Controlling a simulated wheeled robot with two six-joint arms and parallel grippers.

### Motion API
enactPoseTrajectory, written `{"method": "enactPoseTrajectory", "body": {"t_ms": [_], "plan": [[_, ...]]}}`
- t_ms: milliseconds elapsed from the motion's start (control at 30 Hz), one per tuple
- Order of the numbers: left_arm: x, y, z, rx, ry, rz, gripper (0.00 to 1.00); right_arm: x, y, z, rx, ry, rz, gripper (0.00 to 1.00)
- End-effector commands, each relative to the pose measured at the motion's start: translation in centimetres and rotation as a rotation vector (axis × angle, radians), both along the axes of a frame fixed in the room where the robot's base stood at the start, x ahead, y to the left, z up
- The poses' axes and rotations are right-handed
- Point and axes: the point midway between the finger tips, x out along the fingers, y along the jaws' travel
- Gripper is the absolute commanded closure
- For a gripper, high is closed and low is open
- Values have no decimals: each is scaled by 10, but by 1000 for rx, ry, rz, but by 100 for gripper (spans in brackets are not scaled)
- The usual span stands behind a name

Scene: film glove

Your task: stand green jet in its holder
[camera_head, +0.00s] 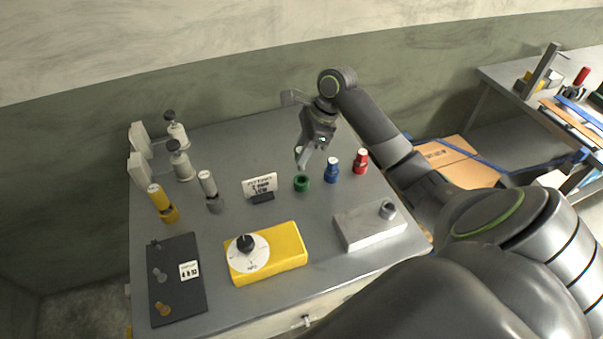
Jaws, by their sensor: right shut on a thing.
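My right gripper (306,158) hangs over the back middle of the grey table, fingers pointing down. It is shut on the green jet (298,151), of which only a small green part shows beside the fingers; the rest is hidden. The green holder (302,184), a short round cup with a dark opening, stands on the table just below and in front of the fingertips. The jet appears above the holder and apart from it; its exact tilt cannot be told. My left gripper is not in view.
Blue jet (332,171) and red jet (361,162) stand right of the green holder. A small sign (261,186) stands left of it. A yellow box with a dial (268,255), a grey block (368,226) and a dark panel (176,279) lie nearer the front.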

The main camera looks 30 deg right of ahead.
Motion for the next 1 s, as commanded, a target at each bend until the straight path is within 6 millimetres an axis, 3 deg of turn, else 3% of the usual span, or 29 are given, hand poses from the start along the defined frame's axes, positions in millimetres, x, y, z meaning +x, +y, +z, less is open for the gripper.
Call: {"method": "enactPoseTrajectory", "body": {"t_ms": [100,533,900,933,1000], "plan": [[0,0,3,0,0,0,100,0,1,-20,1,2,-1,95],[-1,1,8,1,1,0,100,0,1,-66,1,1,-1,95],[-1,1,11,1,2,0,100,1,0,-71,-1,0,0,95],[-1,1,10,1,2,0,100,1,0,-71,-2,-1,-1,68],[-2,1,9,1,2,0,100,1,0,-71,-2,-1,-1,59]]}}
